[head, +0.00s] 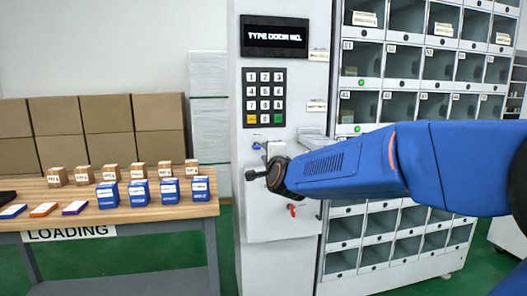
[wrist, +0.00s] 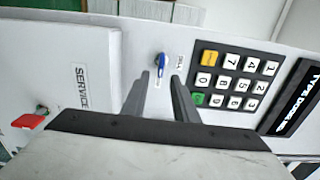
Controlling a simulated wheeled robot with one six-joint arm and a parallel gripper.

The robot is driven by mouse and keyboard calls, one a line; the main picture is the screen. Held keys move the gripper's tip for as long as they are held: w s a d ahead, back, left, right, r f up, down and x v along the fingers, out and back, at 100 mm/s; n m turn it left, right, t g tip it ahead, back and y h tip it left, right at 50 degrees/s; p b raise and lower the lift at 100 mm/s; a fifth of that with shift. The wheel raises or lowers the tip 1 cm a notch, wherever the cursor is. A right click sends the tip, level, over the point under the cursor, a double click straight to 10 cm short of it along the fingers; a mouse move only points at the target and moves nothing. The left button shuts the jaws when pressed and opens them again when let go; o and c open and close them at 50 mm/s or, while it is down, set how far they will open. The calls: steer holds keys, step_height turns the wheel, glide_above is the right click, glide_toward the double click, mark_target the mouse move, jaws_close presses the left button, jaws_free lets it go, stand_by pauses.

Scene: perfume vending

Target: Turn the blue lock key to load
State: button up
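The blue lock key (wrist: 160,66) sits in a small round lock on the machine's white front panel, beside the keypad. In the head view the blue key (head: 257,146) shows just below the keypad, above my gripper. My gripper (head: 253,175) is in front of the panel below the key. In the wrist view its two dark fingers (wrist: 160,88) are apart with nothing between them. The key lies just beyond the fingertips, roughly in line with the gap. I cannot tell whether the tips touch the panel.
The keypad (head: 264,98) and display (head: 274,37) are above the lock. A red key (head: 292,209) is lower on the panel, near the SERVICE label (wrist: 80,88). Lockers (head: 400,60) stand right. A loading table (head: 120,216) with boxes stands left.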

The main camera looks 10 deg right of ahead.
steer(key=s, duration=1)
steer(key=shift+s, duration=0.1)
